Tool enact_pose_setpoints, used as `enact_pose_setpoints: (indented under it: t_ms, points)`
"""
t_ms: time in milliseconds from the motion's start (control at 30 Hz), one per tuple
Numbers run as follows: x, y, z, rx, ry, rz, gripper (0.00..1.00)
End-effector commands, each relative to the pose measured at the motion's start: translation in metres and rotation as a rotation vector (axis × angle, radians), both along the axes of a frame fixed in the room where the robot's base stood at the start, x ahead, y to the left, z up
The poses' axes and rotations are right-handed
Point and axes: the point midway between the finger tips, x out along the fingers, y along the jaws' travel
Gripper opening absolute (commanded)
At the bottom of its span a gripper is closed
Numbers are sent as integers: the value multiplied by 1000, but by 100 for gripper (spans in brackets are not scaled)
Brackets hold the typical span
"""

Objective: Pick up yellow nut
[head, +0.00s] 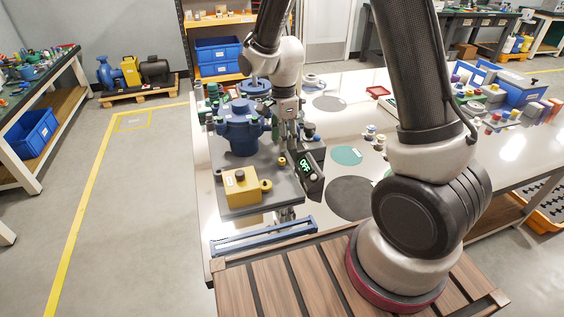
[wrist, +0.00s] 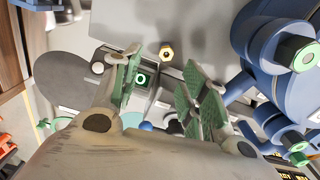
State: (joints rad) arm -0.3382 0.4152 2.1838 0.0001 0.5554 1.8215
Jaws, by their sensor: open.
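The yellow nut (wrist: 166,50) is a small brass-yellow hex ring in the wrist view. It lies just beyond my fingertips, near the middle of the gap between them. In the head view a small yellow piece (head: 282,161), which looks like the same nut, sits on the grey plate (head: 284,198) below my gripper. My gripper (head: 288,132) points down beside the blue valve body. In the wrist view my gripper (wrist: 163,84) has its green-padded fingers spread apart. Nothing is held between them, and the nut is apart from both.
The blue valve body (head: 240,127) stands close left of my gripper. A yellow block (head: 242,187) sits at the plate's front. A dark device with a green display (head: 309,171) is close on the right. A blue rail (head: 262,236) lies in front. Dark and teal discs (head: 347,156) lie to the right.

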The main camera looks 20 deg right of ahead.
Motion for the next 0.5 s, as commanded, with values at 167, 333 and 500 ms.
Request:
enact_pose_setpoints:
  t_ms: [167, 333, 500]
  points:
    - [5, 2, -9, 3, -11, -89, 44]
    - [5, 1, -30, 3, -9, -90, 44]
    - [7, -1, -55, 3, -8, -89, 44]
